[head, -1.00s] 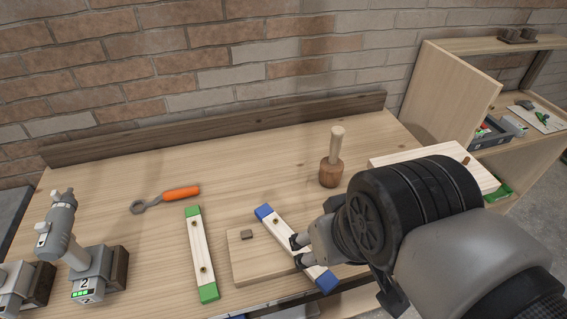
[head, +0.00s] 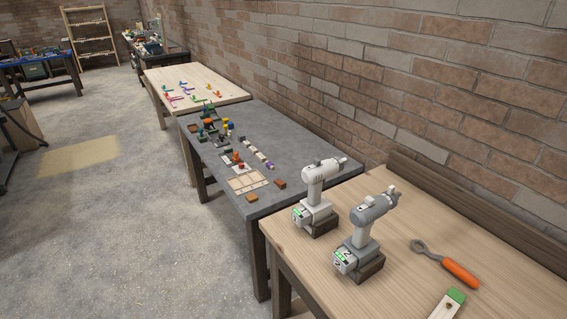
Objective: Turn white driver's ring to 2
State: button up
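The white driver (head: 317,193) stands upright in a dark holder at the near left end of the wooden workbench (head: 420,222). Its nose points right, and its ring, near the nose, is too small for its setting to be read. A grey driver (head: 367,225) stands in a similar holder just to its right and nearer to me. A number and green bars show on the grey driver's base; a similar marked face shows on the white one. My gripper is outside the head view.
An orange-handled wrench (head: 446,264) and a green-ended wooden bar (head: 447,305) lie right of the drivers. A grey table (head: 298,142) with small parts adjoins the bench. A brick wall runs behind. The floor at left (head: 120,220) is clear.

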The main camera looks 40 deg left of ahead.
aim_at(341, 162)
jog(key=u, duration=1.1)
jog(key=i+j+u, duration=0.2)
jog(key=i, duration=0.2)
jog(key=i+j+u, duration=0.35)
jog(key=i, duration=0.4)
jog(key=k+z, duration=0.1)
